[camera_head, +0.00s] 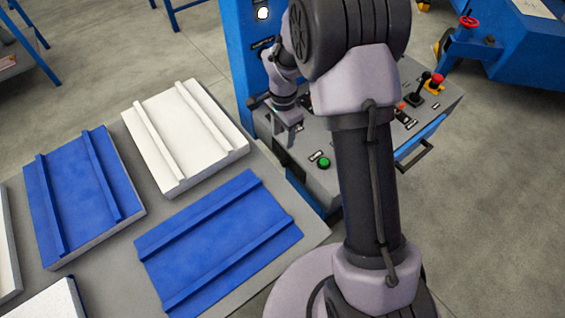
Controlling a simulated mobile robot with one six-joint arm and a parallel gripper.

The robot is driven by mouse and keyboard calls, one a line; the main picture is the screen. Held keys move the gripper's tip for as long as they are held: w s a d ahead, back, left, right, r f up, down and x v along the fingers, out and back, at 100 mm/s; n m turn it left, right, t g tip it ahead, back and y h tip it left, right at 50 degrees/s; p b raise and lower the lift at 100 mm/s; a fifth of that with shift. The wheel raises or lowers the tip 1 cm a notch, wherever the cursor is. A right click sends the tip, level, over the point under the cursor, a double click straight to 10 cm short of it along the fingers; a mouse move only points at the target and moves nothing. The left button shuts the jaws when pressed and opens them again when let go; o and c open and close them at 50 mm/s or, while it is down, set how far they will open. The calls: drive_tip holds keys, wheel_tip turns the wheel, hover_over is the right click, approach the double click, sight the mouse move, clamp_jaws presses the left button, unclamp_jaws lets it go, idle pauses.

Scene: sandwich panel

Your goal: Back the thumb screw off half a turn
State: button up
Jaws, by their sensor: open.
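My gripper (289,135) points down over the grey top of the blue control console (317,184), near the foot of the blue upright post. Its jaws are open, and I cannot see anything held between them. I cannot make out the thumb screw for certain; it may be hidden behind my gripper or arm. A small dark knob-like part (254,103) sticks out just left of my wrist, and I cannot tell what it is.
A grey table (258,160) at left carries blue and white ribbed panels. A blue machine (500,55) stands at upper right. Open floor lies at right.

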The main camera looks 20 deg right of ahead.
sight(283, 162)
wheel_tip(283, 162, down, 14)
drive_tip(key=b, duration=0.5)
drive_tip(key=shift+f, duration=0.25)
